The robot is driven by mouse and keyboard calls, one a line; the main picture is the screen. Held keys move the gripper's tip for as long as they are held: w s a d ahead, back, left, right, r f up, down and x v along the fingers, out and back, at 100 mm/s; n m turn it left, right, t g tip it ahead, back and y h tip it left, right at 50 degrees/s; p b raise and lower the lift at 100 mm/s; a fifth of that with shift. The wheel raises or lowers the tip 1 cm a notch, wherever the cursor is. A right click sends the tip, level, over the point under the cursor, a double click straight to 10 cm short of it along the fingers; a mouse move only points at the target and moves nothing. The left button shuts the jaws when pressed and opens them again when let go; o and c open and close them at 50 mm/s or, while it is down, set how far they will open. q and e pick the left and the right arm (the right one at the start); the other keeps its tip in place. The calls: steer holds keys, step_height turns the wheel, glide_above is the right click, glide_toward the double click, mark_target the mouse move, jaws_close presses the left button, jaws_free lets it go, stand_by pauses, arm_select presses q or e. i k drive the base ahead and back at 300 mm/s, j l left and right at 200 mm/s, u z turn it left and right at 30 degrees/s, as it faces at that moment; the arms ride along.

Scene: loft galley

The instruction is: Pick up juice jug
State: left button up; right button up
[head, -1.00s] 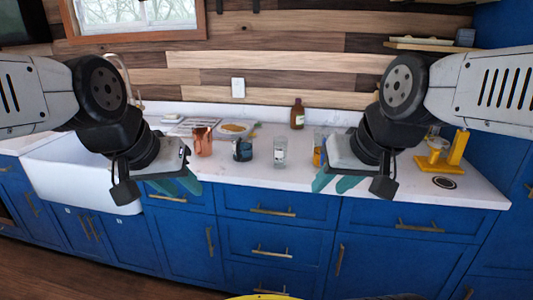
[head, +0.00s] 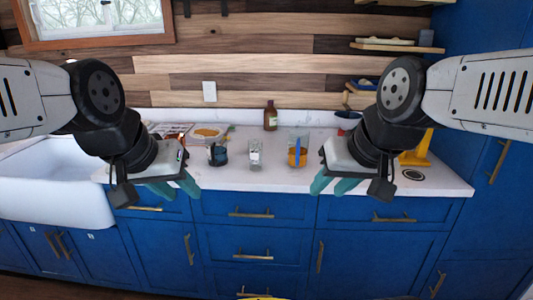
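The likely juice jug (head: 297,156) is a clear container with orange contents and a blue upright strip. It stands on the white counter (head: 230,181), right of the clear glass (head: 255,155). My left gripper (head: 176,187) is in front of the counter at the left, with its teal fingers apart and empty. My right gripper (head: 332,185) is in front of and to the right of the jug, fingers apart and empty. It touches nothing that I can see.
A dark blue mug (head: 217,154) stands left of the glass, and a brown bottle (head: 270,116) stands behind. A plate of orange food (head: 208,132) lies at the back left. A yellow stand (head: 418,152) is partly hidden behind my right arm. The white sink (head: 55,185) is at the left.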

mark_target(298, 138)
steer(key=i+l+z, duration=0.1)
steer(key=i, duration=0.35)
steer(key=i+l+z, duration=0.1)
steer(key=i+l, duration=0.2)
steer(key=i, duration=0.15)
